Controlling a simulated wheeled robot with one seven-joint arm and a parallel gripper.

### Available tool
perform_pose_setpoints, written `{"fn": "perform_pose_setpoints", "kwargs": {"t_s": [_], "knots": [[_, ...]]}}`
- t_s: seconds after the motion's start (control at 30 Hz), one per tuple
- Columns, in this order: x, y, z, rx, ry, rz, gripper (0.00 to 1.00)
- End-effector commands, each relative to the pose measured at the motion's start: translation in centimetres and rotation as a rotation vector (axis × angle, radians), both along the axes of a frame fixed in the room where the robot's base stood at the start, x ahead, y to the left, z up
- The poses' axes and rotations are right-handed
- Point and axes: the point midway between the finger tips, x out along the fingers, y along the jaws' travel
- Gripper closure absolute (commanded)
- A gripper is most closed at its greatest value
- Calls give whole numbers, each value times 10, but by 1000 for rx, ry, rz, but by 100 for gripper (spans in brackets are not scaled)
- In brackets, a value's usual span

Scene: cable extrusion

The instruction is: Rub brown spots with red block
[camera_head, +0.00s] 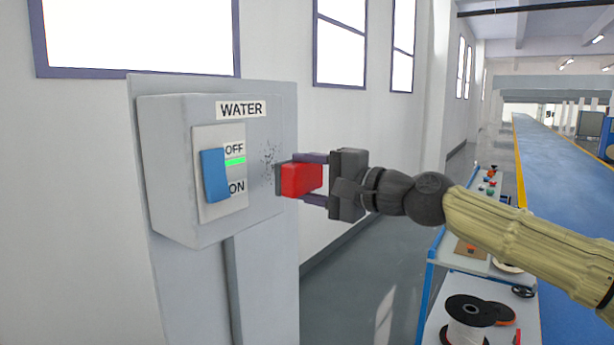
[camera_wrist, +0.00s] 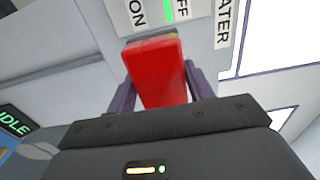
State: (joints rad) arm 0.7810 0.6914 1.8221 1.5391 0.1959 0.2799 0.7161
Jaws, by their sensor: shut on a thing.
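My gripper (camera_head: 314,178) is shut on the red block (camera_head: 302,180), with a finger on each side of it. The block has a dark layer on its face toward the grey WATER box (camera_head: 168,165). Dark speckled spots (camera_head: 268,160) show on the right part of the box front, just left of the block. The block is at or very near the box front; I cannot tell whether it touches. In the wrist view the red block (camera_wrist: 157,75) sits between the fingers (camera_wrist: 160,88) and hides the spots.
The box carries a blue switch lever (camera_head: 215,175), a green bar and OFF and ON labels. A cart (camera_head: 437,310) with a cable spool (camera_head: 467,318) stands at lower right. A blue conveyor (camera_head: 555,175) runs behind it. The floor between wall and cart is clear.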

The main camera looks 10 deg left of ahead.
Motion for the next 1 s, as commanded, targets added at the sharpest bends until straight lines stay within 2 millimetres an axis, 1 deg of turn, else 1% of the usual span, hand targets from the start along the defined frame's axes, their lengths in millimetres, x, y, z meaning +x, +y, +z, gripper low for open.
{"fn": "perform_pose_setpoints", "kwargs": {"t_s": [0.17, 0.33, 0.8, 1.0], "knots": [[0, 2, 0, -1, 0, 1, 66], [3, 8, 1, -1, 0, 2, 66], [19, 46, 2, -1, 1, 1, 66], [23, 55, 0, -1, 0, -1, 66]]}}
